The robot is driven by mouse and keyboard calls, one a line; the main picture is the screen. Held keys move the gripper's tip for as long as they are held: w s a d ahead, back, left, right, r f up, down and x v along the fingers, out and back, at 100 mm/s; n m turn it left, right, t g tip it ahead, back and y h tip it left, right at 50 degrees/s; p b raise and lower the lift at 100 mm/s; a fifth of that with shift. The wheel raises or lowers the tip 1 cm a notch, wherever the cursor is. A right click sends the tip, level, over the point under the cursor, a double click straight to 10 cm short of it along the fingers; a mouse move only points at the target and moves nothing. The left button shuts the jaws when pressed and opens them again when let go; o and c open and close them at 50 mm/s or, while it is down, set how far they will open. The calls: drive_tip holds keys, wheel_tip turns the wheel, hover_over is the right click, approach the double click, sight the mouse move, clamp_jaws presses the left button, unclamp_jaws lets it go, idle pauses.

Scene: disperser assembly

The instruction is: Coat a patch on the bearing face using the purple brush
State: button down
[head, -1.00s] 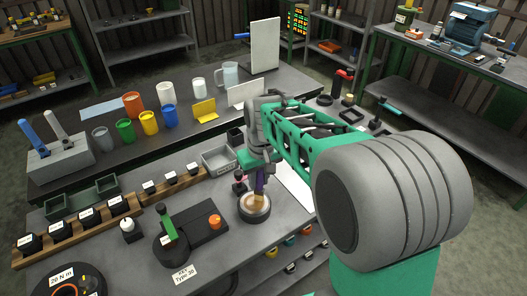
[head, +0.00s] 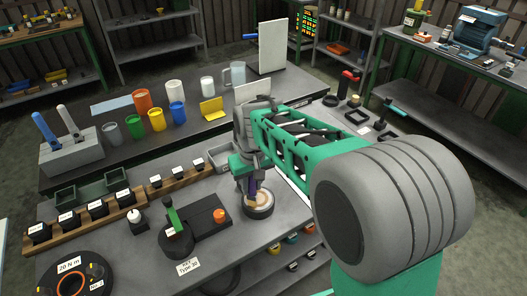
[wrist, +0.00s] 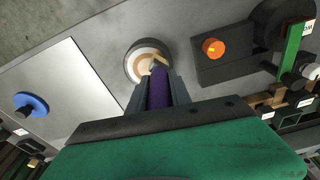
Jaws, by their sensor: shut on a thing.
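My gripper (wrist: 158,92) is shut on the purple brush (wrist: 158,86), whose handle shows between the fingers in the wrist view. The brush's pale tip (wrist: 157,60) is over the round bearing (wrist: 146,66), which has a grey rim and a tan and white face. In the head view the bearing (head: 260,212) stands on the table below my gripper (head: 252,186). The brush tip looks at or just above the face; I cannot tell whether it touches. My arm and gripper hide part of the brush in the head view.
A black block with an orange knob (head: 219,215) and a green-handled tool (head: 174,222) stand left of the bearing. A wooden rack (head: 97,216) of labelled black parts lies farther left. Several coloured cups (head: 156,118) stand behind. A white sheet with a blue knob (wrist: 30,104) lies beside the bearing.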

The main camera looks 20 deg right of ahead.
drive_tip(key=shift+s+a, duration=0.15)
drive_tip(key=shift+a, duration=0.25)
drive_tip(key=shift+a+r+p, duration=0.2)
drive_tip(key=shift+r+p, duration=0.1)
drive_tip(key=shift+p, duration=0.05)
wheel_tip(320, 180, up, 3)
drive_tip(key=shift+d+f+p, duration=0.1)
drive_tip(key=shift+f+p, duration=0.1)
drive_tip(key=shift+p, duration=0.35)
drive_tip(key=shift+r+p, duration=1.75)
drive_tip(key=shift+r, duration=0.8)
